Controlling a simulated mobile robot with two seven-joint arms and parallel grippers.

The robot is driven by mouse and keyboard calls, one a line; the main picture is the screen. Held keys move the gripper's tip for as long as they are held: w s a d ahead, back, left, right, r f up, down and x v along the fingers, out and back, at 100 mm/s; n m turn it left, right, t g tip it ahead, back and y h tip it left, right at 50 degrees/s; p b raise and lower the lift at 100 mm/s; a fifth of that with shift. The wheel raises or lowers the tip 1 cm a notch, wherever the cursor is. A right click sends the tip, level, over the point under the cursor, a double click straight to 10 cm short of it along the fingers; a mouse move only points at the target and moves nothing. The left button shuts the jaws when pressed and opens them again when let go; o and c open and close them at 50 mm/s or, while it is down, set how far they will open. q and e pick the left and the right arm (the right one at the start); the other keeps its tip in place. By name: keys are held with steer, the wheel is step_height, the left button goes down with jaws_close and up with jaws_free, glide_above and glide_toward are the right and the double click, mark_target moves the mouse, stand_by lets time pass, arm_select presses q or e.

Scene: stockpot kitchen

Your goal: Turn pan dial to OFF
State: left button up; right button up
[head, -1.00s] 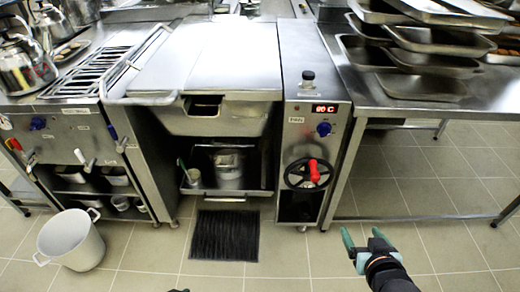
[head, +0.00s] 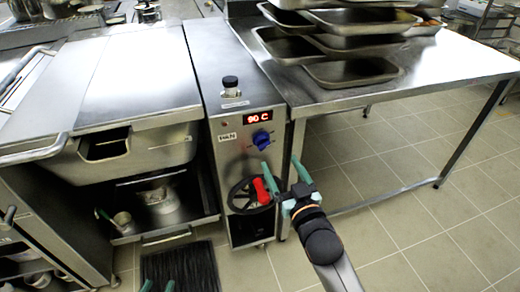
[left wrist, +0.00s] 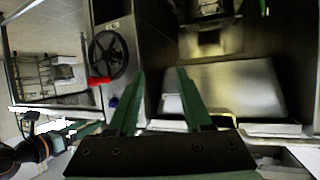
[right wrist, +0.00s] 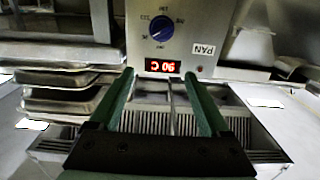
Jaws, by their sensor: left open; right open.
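The blue pan dial (head: 262,139) is on the steel front panel below a red display (head: 259,117) reading 90 C, beside a PAN label (head: 226,137). The dial shows upside down in the right wrist view (right wrist: 160,28), with small markings around it; its exact setting is unclear. My right gripper (head: 281,164) is open and empty, in front of the panel, lower than and slightly right of the dial in the head view, apart from it. My left gripper (head: 158,287) is open and empty at the bottom edge; its fingers also show in the left wrist view (left wrist: 160,72).
A black handwheel with a red handle (head: 262,190) sits below the dial, close to my right gripper's left finger in the head view. A steel table (head: 420,75) with stacked trays (head: 350,72) stands right. The tilting pan (head: 135,150) is left. Tiled floor is open at right.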

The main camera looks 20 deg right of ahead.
steer(key=b, duration=0.3)
glide_toward(265, 148)
steer(key=w+b, duration=0.2)
steer(key=w, duration=0.7)
steer(key=shift+w+a+f, duration=0.1)
steer(key=shift+w+f, duration=0.05)
steer(key=shift+w, duration=0.05)
steer(key=shift+w+b, duration=0.3)
arm_select(q)
step_height(265, 148, up, 18)
steer(key=w+m+t+h, duration=0.1)
steer(key=m+t+h, duration=0.3)
steer(key=t, duration=0.4)
steer(key=shift+d+r+t+h, duration=0.15)
steer(key=shift+d+t+h, duration=0.15)
steer(key=shift+h, duration=0.1)
steer(key=shift+w, duration=0.1)
arm_select(e)
jaws_close()
